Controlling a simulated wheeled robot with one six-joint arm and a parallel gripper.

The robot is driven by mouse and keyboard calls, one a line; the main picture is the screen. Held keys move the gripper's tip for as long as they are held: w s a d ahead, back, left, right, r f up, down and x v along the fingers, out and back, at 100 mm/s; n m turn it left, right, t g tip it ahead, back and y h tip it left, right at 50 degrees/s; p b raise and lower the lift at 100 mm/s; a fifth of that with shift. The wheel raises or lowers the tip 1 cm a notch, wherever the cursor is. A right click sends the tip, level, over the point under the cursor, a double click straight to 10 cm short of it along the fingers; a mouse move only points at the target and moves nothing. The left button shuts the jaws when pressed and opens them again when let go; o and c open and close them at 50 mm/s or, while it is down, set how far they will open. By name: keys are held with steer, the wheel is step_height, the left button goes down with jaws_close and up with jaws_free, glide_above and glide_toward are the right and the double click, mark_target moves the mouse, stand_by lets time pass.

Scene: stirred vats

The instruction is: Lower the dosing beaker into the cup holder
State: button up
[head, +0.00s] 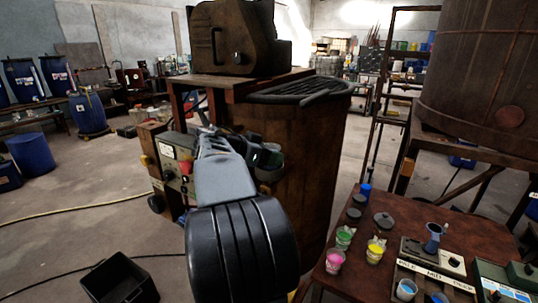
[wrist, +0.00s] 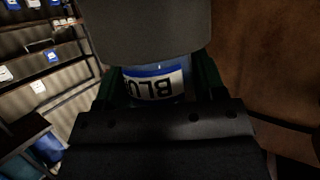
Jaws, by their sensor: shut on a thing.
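The dosing beaker (wrist: 153,86) shows in the wrist view with a blue band and a white label reading upside down, partly "BLU". My gripper (wrist: 158,76) is shut on it, with a green finger at each side. In the head view my gripper (head: 257,153) is at the side of the rusty vat, mostly behind my arm. A small greyish cup shape (head: 270,173) shows there against the vat wall, and I cannot tell whether it is the cup holder or the beaker. The beaker's bottom is hidden, so its seating cannot be told.
The rusty vat (head: 310,165) stands close to my gripper, under a motor (head: 235,40). A control box (head: 180,160) with a red button is at left. A black crate (head: 120,280) lies on the floor.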

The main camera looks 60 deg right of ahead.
steer(key=o, duration=1.1)
step_height(320, 180, up, 3)
steer(key=shift+f+b, duration=0.1)
steer(key=shift+b, duration=0.45)
steer(key=s+a+r+b, duration=0.1)
steer(key=s+a+r, duration=0.1)
steer(key=a+r, duration=0.1)
steer(key=s+a+r+b, duration=0.1)
steer(key=s+a+r, duration=0.2)
steer(key=a+r, duration=0.1)
steer(key=s+a+r+b, duration=0.1)
steer(key=s+a+r, duration=0.2)
steer(key=a, duration=0.1)
steer(key=shift+s+a+r, duration=0.1)
steer(key=shift+a+r, duration=0.05)
steer(key=shift+a, duration=0.05)
